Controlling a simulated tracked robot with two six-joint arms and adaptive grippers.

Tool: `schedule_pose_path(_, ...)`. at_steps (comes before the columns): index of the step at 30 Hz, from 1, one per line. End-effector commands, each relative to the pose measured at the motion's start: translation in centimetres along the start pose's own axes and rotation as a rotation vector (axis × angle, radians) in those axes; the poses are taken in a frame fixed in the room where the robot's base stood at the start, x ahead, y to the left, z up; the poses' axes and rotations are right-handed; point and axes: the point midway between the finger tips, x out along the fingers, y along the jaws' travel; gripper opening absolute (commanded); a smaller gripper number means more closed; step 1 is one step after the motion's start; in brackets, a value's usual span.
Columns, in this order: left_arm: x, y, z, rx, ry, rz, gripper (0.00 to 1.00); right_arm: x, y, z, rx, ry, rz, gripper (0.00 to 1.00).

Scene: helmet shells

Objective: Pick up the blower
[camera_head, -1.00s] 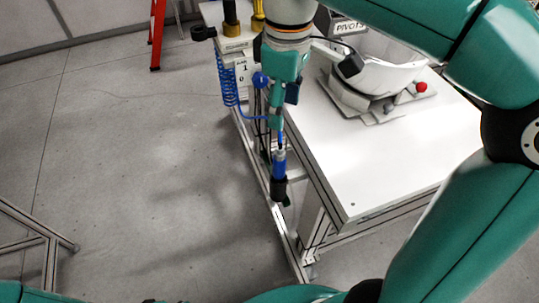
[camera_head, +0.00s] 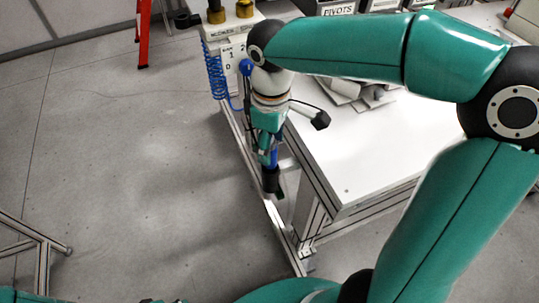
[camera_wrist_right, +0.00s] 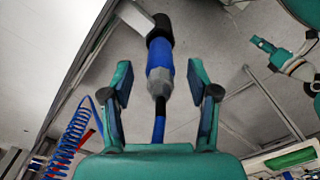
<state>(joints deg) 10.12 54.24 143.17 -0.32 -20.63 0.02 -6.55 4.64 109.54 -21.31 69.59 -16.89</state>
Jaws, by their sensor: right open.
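The blower (camera_head: 272,182) is a blue and black tool hanging beside the workbench's left edge in the head view. It also shows in the right wrist view (camera_wrist_right: 158,65), with its black end farthest from the gripper. My right gripper (camera_head: 268,152) is just above it, partly hiding it. In the right wrist view the right gripper (camera_wrist_right: 158,78) is open, with the blower's blue body between its two fingers and gaps on both sides. What looks like my left gripper (camera_wrist_right: 263,45) is small at the upper right of that view; its fingers are unclear.
The white workbench (camera_head: 345,150) lies right of the blower, its metal frame close by. A coiled blue hose (camera_head: 213,75) hangs at its far left corner. A red stand (camera_head: 143,35) is at the back. The floor to the left is mostly clear.

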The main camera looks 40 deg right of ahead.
Motion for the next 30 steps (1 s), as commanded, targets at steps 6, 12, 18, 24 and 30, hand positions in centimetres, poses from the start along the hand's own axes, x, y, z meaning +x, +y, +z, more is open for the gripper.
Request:
schedule_pose_path(6, 0.1, -0.1, 0.0, 0.0, 0.0, 0.0, 0.4, 1.9, 0.0, 0.0, 0.001, 0.0, 0.0, 0.6)
schedule_pose_path(12, 0.1, -0.1, 0.0, 0.0, 0.0, 0.0, 0.4, 1.9, 0.0, 0.0, 0.001, 0.001, 0.0, 0.6)
schedule_pose_path(18, 0.1, -0.1, 0.0, 0.0, 0.0, 0.0, 0.4, 1.9, 0.0, 0.0, 0.001, 0.001, 0.0, 0.26)
schedule_pose_path(24, 0.1, -0.1, 0.0, 0.0, 0.0, 0.0, 0.4, 1.9, 0.0, 0.1, 0.002, 0.001, 0.0, 0.13)
schedule_pose_path(30, 0.1, 0.0, 0.0, 0.0, 0.0, 0.0, 0.4, 1.8, 0.0, 0.1, 0.002, 0.001, 0.0, 0.14)
